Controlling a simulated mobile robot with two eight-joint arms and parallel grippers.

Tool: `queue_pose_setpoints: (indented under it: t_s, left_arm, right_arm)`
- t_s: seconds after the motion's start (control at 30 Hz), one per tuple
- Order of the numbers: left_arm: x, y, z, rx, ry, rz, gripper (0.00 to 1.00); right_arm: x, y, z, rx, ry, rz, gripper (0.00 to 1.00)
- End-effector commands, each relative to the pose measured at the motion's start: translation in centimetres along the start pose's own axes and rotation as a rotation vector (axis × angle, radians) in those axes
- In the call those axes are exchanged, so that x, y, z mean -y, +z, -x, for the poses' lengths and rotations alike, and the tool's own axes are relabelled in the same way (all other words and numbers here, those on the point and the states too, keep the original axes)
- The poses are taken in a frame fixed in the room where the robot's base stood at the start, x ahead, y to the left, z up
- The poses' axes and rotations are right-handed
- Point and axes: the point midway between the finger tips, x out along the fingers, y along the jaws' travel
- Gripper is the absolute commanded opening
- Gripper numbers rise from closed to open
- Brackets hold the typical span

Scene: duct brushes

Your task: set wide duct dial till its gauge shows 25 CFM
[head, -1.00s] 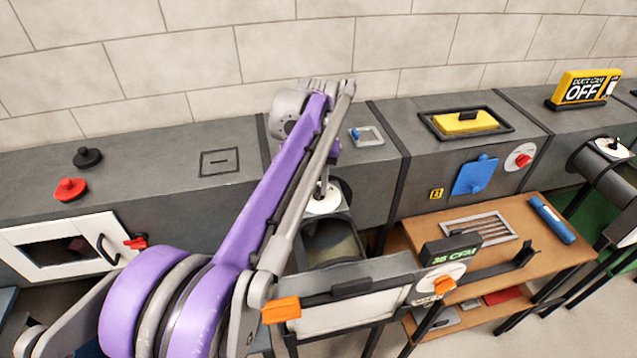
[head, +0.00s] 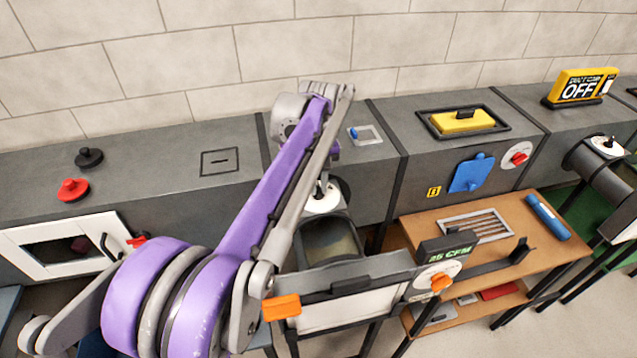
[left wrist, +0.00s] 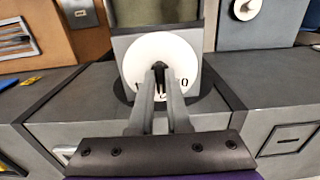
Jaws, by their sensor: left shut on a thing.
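The wide duct dial (head: 322,203) is a white disc with a dark knob, in the middle of the head view and partly behind my left arm. It shows as a white face in the left wrist view (left wrist: 172,55). My left gripper (left wrist: 160,75) is shut on the dark knob at the dial's centre; its fingers cover part of the face markings. In the head view the gripper (head: 321,184) is mostly hidden by its arm. The gauge (head: 445,247) is a dark box with green digits, seeming to read 25 CFM; the first digit is blurry. My right gripper is not in view.
A white dial with an orange knob (head: 440,283) sits below the gauge. Another duct dial (head: 606,146) is at the far right, near a yellow OFF sign (head: 580,88). A wooden cart (head: 545,250) holds a grate and a blue tube (head: 547,218).

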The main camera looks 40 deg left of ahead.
Motion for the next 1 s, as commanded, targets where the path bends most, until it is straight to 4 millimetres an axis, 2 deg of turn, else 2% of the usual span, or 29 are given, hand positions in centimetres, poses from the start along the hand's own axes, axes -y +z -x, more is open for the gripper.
queue_pose_setpoints:
  t_s: [0.23, 0.27, 0.4, 0.77, 0.87, 1.0]
  left_arm:
    - [0.0, -0.1, 0.1, -0.003, 0.001, 0.000, 0.00]
    - [0.0, -0.1, 0.1, -0.003, 0.001, 0.000, 0.18]
    - [0.0, -0.1, 0.1, -0.002, 0.001, 0.000, 0.44]
    - [0.0, 0.0, 0.4, -0.001, 0.000, -0.001, 0.45]
    - [0.0, -0.1, 1.6, -0.001, 0.001, 0.000, 0.45]
    - [0.0, -0.1, 4.4, -0.001, 0.001, 0.000, 0.45]
  right_arm:
    - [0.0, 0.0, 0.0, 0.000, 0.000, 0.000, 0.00]
    - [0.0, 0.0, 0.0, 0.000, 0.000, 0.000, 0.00]
    - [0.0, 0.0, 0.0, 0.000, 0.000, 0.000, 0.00]
    - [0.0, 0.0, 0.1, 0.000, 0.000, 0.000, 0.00]
    - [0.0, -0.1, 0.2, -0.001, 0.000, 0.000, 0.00]
    - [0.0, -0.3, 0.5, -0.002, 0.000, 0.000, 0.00]
